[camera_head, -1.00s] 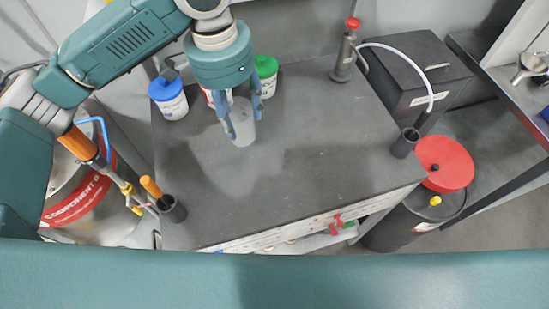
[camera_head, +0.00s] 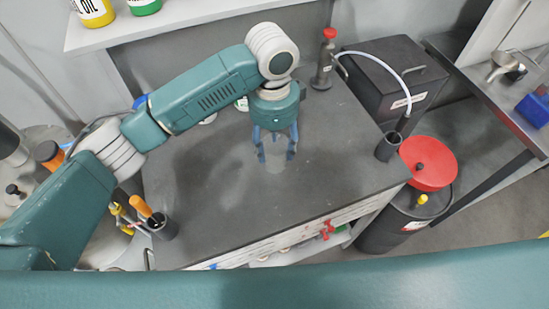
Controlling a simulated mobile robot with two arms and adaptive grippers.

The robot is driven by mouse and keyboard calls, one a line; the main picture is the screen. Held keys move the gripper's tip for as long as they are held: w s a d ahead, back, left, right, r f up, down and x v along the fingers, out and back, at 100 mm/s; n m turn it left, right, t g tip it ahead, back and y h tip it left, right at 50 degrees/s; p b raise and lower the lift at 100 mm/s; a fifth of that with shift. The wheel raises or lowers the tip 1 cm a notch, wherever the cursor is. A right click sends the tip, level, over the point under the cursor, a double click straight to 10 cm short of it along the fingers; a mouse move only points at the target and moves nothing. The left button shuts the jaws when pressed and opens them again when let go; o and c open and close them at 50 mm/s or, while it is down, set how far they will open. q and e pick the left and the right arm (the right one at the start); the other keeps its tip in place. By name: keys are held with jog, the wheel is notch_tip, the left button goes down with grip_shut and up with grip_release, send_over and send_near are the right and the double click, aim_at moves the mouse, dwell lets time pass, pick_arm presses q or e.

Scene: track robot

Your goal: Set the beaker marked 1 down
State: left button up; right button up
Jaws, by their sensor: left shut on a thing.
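A pale, see-through beaker (camera_head: 276,160) shows between the blue-grey fingers of my left gripper (camera_head: 277,156), over the dark grey worktop (camera_head: 225,215). My left gripper points down and is shut on the beaker from both sides. The beaker looks upright. Its mark cannot be read, and I cannot tell whether its base touches the worktop. My right gripper is not in view.
My left arm largely hides several lidded jars at the back left. A black holder with an orange-handled tool (camera_head: 160,225) stands front left. The worktop's middle is clear.

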aim_at(275, 162)
pick_arm(q)
notch_tip(275, 162, down, 3)
jog(key=shift+w+f, duration=0.1)
notch_tip(275, 162, down, 3)
jog(key=shift+f+p, duration=0.2)
jog(key=shift+p, duration=0.45)
jog(key=shift+f, duration=0.35)
jog(key=shift+f, duration=0.1)
jog(key=o, duration=1.2)
